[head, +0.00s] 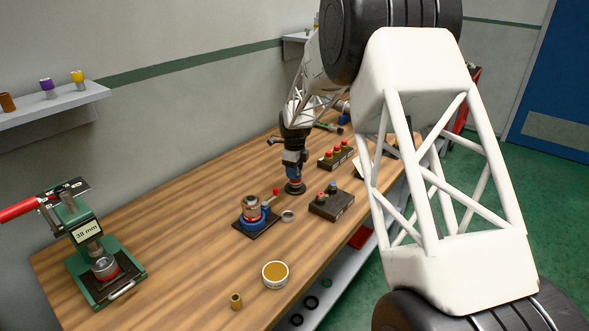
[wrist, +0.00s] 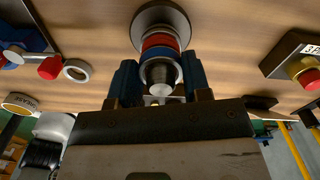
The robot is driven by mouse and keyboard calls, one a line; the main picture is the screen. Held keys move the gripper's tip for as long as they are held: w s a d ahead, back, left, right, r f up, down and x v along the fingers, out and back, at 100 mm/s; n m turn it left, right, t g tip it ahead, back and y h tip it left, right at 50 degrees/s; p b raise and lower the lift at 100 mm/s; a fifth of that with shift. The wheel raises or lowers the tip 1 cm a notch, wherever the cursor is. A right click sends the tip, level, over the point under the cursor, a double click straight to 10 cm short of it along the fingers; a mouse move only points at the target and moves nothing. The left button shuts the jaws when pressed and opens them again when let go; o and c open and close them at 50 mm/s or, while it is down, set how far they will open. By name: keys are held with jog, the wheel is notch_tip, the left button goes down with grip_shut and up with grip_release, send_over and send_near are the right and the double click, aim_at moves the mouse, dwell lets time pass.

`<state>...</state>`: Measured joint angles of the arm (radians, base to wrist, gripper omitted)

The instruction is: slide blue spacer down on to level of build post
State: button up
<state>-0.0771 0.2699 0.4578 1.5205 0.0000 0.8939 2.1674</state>
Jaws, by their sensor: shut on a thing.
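The build post (wrist: 161,75) stands upright on a round dark base (head: 295,188), and its pale tip points toward the camera in the wrist view. A red ring (wrist: 160,39) is around the post near the base. The blue spacer (wrist: 160,52) is around the post just above the red ring; I cannot tell whether they touch. My gripper (wrist: 161,70) is shut on the blue spacer, with one blue finger on each side of the post. In the head view my gripper (head: 293,170) is low over the base and hides most of the post.
A small blue vise (head: 254,220) with a red-knobbed lever and a loose metal ring (head: 288,216) are close by. Dark blocks (head: 331,206) (head: 336,158) with red-topped pieces stand to the right. A green press (head: 90,245), a tin (head: 275,275) and a brass bushing (head: 236,301) are nearer.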

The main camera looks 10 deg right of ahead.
jog(key=shift+f, duration=0.25)
jog(key=o, duration=1)
jog(key=shift+r, duration=0.2)
jog(key=shift+r, duration=3.75)
